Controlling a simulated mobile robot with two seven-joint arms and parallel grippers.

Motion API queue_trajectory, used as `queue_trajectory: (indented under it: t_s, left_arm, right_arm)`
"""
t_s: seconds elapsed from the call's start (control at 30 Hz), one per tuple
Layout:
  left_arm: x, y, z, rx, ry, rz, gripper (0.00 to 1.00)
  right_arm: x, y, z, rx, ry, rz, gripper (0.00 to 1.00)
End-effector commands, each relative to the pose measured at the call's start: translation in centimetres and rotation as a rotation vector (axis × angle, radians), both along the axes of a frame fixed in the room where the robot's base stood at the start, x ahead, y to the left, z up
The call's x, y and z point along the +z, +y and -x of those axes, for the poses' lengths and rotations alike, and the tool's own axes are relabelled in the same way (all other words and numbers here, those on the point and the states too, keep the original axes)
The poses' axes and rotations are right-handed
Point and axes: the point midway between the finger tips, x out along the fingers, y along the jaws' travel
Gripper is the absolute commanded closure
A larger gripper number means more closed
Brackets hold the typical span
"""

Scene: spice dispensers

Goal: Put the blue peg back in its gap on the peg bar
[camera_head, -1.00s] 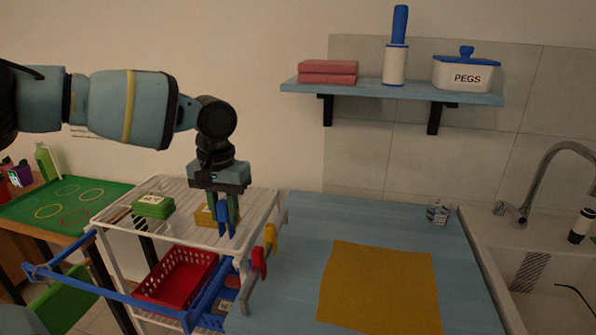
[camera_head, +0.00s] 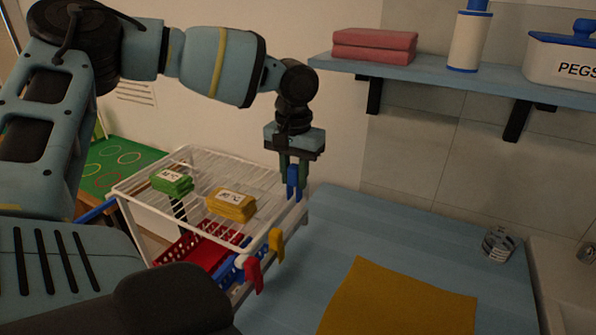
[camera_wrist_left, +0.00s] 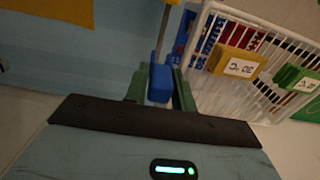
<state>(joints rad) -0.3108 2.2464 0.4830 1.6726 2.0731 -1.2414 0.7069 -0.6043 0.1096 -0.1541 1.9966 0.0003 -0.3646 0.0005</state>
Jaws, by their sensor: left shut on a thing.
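My left gripper (camera_head: 293,172) is shut on the blue peg (camera_head: 294,184) and holds it pointing down, near the right edge of the wire cart. In the left wrist view, the blue peg (camera_wrist_left: 160,83) sits between the green fingers of my left gripper (camera_wrist_left: 160,90). The yellow peg (camera_head: 276,245) and the red peg (camera_head: 253,276) hang at the cart's right side, where the peg bar (camera_head: 291,226) runs. The blue peg appears above and behind them. The exact gap is hard to make out. My right gripper is not in view.
The cart's wire top (camera_head: 150,187) carries a green stack (camera_head: 172,182) and a yellow stack (camera_head: 231,204). A red basket (camera_head: 195,255) stands below. A blue counter (camera_head: 400,230) with a yellow mat (camera_head: 400,300) lies right. A shelf (camera_head: 430,78) hangs above.

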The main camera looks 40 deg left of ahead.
Motion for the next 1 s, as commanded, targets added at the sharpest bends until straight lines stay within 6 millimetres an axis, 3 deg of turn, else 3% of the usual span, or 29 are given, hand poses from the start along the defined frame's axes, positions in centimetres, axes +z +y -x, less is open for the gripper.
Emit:
queue_trajectory:
  t_s: [0.3,0.7,1.0]
  left_arm:
    - [-1.7,0.0,0.0,0.0,0.004,0.0,0.87]
    - [-4.9,0.0,0.0,0.001,0.003,0.0,0.87]
    - [-5.4,0.0,0.0,0.001,0.0,-0.001,0.87]
  right_arm:
    - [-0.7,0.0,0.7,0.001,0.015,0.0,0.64]
    - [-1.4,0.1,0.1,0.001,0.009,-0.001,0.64]
    - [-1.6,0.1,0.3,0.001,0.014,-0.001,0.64]
